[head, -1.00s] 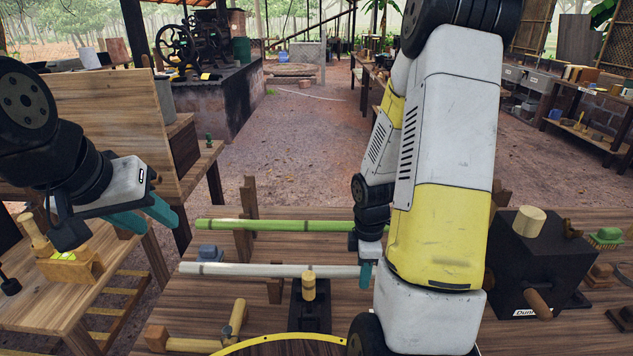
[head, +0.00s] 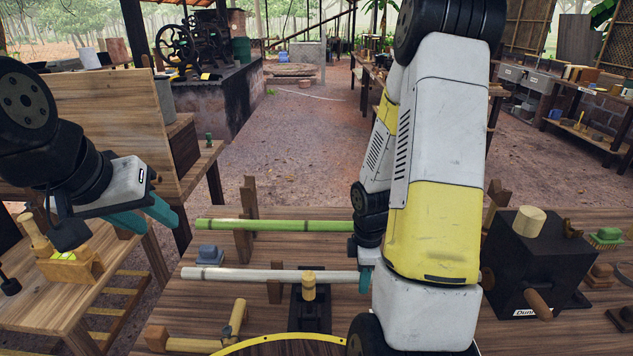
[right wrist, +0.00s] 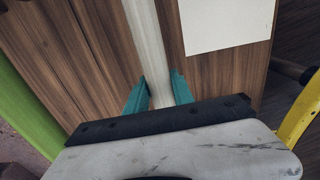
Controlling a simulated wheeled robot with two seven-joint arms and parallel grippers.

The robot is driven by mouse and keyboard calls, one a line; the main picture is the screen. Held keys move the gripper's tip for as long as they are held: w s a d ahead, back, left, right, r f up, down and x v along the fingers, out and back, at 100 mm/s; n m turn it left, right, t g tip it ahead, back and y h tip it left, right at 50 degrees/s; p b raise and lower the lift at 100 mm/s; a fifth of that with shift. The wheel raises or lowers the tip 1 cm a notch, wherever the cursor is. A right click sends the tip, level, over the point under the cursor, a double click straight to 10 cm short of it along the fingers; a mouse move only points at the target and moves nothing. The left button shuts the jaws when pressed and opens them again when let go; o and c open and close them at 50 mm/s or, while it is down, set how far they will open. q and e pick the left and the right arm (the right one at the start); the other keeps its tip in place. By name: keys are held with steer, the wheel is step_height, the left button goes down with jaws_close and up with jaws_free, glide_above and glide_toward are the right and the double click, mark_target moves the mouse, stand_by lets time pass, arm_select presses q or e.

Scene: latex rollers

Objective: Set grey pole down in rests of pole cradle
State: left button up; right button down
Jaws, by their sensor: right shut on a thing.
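The grey pole (head: 235,274) lies roughly level across the bench in the head view, in front of the green pole (head: 290,226). My right gripper (head: 365,279) is shut on its right part; the arm hides the pole's right end. In the right wrist view the grey pole (right wrist: 149,45) runs between the teal fingers (right wrist: 158,92). Wooden pieces of the pole cradle show as a rear upright (head: 243,243) under the green pole and a short post (head: 275,292) below the grey pole. I cannot tell whether the grey pole touches it. My left gripper (head: 145,216) is open and empty, left of the bench.
A black stand with a wooden knob (head: 309,292) is just in front of the grey pole. A blue-grey block (head: 209,254) sits behind its left end. A black box with wooden handles (head: 527,265) stands at right. A white sheet (right wrist: 225,22) lies beside the pole.

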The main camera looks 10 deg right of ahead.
steer(key=shift+f, duration=0.4)
steer(key=c, duration=1)
jaws_free()
steer(key=shift+r, duration=0.1)
step_height(320, 180, up, 8)
steer(key=shift+f, duration=0.25)
steer(key=s+a+r+m+t, duration=0.2)
steer(key=a+r+m, duration=0.1)
steer(key=r, duration=0.5)
steer(key=s+a+r+m+t+y, duration=0.1)
steer(key=s+a+r+m+t, duration=0.1)
steer(key=r+m, duration=0.4)
steer(key=s+a+r+m+t+y, duration=0.1)
steer(key=s+a+r+m, duration=0.3)
steer(key=r, duration=0.6)
steer(key=shift+s+a+r+m+t, duration=0.1)
steer(key=shift+a+m+t, duration=0.25)
steer(key=shift+a, duration=0.15)
steer(key=shift+s+a+r+m+t, duration=0.1)
steer(key=shift+a+m+t, duration=0.2)
steer(key=shift+a, duration=0.2)
